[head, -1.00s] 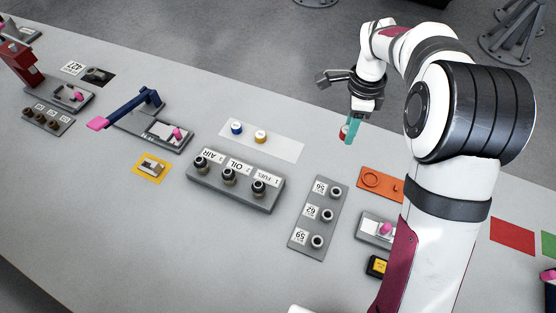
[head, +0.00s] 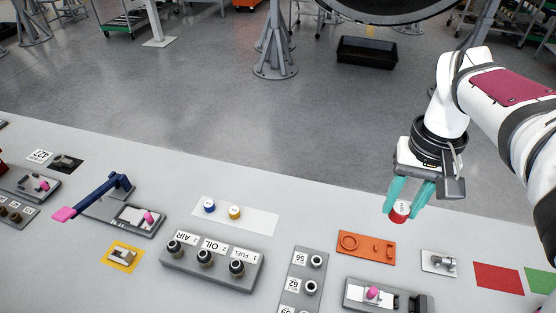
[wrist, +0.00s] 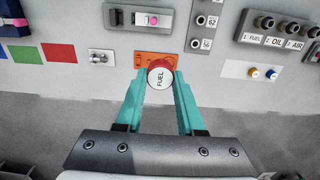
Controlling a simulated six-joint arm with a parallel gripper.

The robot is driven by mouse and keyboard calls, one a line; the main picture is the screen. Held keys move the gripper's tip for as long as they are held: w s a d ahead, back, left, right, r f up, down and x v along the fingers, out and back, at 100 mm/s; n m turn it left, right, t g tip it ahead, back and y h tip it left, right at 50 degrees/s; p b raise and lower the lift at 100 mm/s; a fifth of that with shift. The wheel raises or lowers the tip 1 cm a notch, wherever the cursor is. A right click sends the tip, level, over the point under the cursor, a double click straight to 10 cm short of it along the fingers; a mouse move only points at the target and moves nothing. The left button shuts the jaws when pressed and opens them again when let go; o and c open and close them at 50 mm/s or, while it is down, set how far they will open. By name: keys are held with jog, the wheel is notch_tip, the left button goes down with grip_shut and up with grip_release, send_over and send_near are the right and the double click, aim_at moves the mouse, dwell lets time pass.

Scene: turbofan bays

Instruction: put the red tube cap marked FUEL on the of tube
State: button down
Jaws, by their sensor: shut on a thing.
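A red cap with a white top (head: 400,211) is held between the teal fingers of my gripper (head: 405,200), above the right part of the table. In the wrist view its white top reads FUEL (wrist: 159,78), and my gripper (wrist: 160,84) is shut on its sides. The grey tube block (head: 211,263) stands upright at the table's middle, left of my gripper. It has three dark tube ends labelled AIR, OIL and FUEL. The FUEL tube (head: 237,268) is the rightmost in the head view and is uncapped.
A blue cap (head: 209,206) and a yellow cap (head: 235,212) sit on a white mat (head: 262,222) behind the block. An orange plate (head: 366,247), a grey latch plate (head: 438,263) and a numbered socket panel (head: 303,285) lie nearby. A navy lever (head: 110,191) rises at left.

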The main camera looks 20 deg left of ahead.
jog(key=a+f+n, duration=0.3)
jog(key=a, duration=0.5)
jog(key=a+f+n, duration=0.3)
jog(key=a, duration=0.4)
jog(key=n, duration=0.6)
send_over(235, 262)
notch_tip(235, 262, down, 7)
jog(key=shift+a+f, duration=0.1)
jog(key=shift+f, duration=2.75)
jog(key=shift+f, duration=0.15)
jog(key=shift+f, duration=0.25)
jog(key=shift+f, duration=0.85)
